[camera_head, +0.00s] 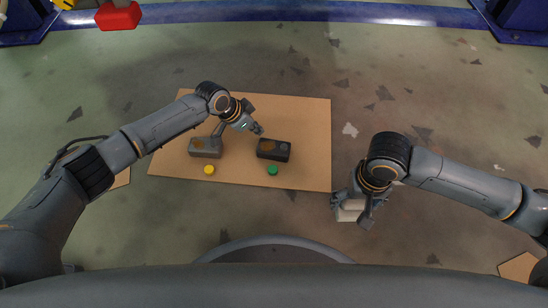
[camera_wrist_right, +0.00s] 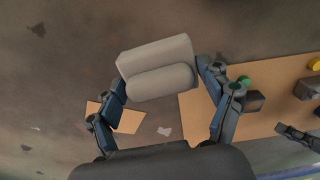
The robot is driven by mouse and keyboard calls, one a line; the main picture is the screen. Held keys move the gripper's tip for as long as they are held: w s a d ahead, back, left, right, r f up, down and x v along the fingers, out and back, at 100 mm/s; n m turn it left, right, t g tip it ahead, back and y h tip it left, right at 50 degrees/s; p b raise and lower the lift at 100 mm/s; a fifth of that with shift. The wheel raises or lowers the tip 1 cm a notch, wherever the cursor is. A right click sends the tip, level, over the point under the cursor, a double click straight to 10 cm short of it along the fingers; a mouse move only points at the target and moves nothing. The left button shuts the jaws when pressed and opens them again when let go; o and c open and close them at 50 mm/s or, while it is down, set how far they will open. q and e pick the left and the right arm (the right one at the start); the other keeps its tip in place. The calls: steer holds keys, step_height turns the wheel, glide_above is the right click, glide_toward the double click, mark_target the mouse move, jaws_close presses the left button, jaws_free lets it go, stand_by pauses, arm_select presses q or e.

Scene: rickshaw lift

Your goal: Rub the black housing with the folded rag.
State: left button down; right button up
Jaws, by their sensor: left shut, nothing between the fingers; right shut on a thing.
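The black housing (camera_head: 284,153) is a dark box with a brownish patch and a round detail on top, lying on the tan board. It also shows partly in the right wrist view (camera_wrist_right: 256,101). The folded pale grey rag (camera_wrist_right: 157,58) is clamped between the fingers of my right gripper (camera_wrist_right: 168,92). In the head view my right gripper (camera_head: 352,203) holds the rag off the board's right edge, apart from the housing. My left gripper (camera_head: 259,130) is shut and empty, just behind the black housing; contact with it cannot be told.
A grey housing (camera_head: 205,148) sits left of the black one on the tan board (camera_head: 310,120). A yellow disc (camera_head: 209,169) and a green disc (camera_head: 272,170) lie in front of the housings. A red object (camera_head: 118,17) is at the top left.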

arm_select(q)
steer(key=shift+f+b, duration=0.3)
steer(key=shift+f, duration=0.05)
arm_select(e)
steer(key=shift+f, duration=0.55)
arm_select(q)
steer(key=b, duration=0.5)
glide_above(263, 145)
steer(key=a, duration=0.2)
steer(key=f, duration=0.4)
steer(key=shift+s+d+f, duration=0.25)
steer(key=shift+s+f, duration=0.05)
steer(key=shift+s, duration=0.1)
arm_select(e)
step_height(263, 145, down, 5)
steer(key=shift+r, duration=0.1)
arm_select(q)
steer(key=shift+f+b, duration=0.65)
steer(key=shift+f, duration=0.5)
arm_select(e)
steer(key=shift+f, duration=0.8)
steer(key=shift+r, duration=0.1)
arm_select(q)
step_height(263, 145, up, 6)
steer(key=p, duration=0.6)
steer(key=shift+r, duration=0.15)
arm_select(e)
step_height(263, 145, up, 6)
steer(key=shift+r, duration=0.1)
